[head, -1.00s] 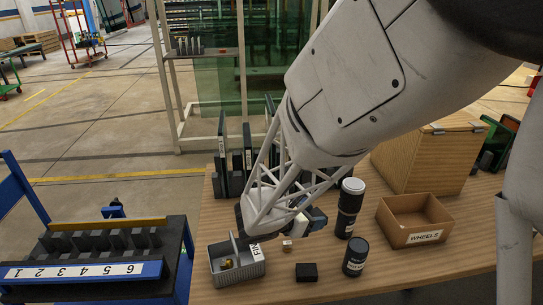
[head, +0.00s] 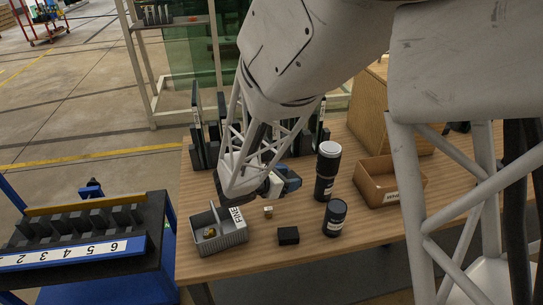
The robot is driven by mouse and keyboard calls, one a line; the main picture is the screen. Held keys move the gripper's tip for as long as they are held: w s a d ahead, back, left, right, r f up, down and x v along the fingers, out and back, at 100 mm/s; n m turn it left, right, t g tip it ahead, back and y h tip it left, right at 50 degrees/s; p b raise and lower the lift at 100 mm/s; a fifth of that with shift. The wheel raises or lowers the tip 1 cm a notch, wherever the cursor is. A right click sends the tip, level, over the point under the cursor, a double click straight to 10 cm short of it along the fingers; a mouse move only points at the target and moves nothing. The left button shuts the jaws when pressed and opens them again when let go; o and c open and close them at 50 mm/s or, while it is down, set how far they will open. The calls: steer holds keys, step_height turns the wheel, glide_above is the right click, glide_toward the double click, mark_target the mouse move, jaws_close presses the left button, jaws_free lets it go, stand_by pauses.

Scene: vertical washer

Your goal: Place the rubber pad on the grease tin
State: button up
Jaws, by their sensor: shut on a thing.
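My gripper (head: 276,186), at the end of the white lattice arm, hangs over the table behind a small light cube (head: 268,211). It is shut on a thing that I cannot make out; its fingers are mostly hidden. A short dark round tin with a pale label (head: 335,218) stands upright at front right of my gripper, apart from it. It may be the grease tin, but its label is unreadable. A small flat black block (head: 288,236) lies on the table left of this tin, not touching it. I cannot tell whether it is the rubber pad.
A tall dark canister with a white lid (head: 327,166) stands behind the tin. A grey divided bin (head: 218,240) holds a brass piece at left. Dark upright racks stand behind my gripper. The table front is mostly clear.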

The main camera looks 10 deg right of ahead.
steer(key=w, duration=0.8)
steer(key=w+f, duration=0.1)
steer(key=w, duration=0.4)
steer(key=shift+f, duration=0.1)
steer(key=shift+f, duration=0.1)
steer(key=shift+f, duration=1.7)
steer(key=shift+f, duration=0.1)
steer(key=o, duration=0.9)
steer(key=shift+o, duration=0.2)
steer(key=shift+s+a+r, duration=0.1)
steer(key=shift+r, duration=0.1)
steer(key=v, duration=1.1)
steer(key=shift+s+a, duration=0.15)
steer(key=shift+a, duration=0.2)
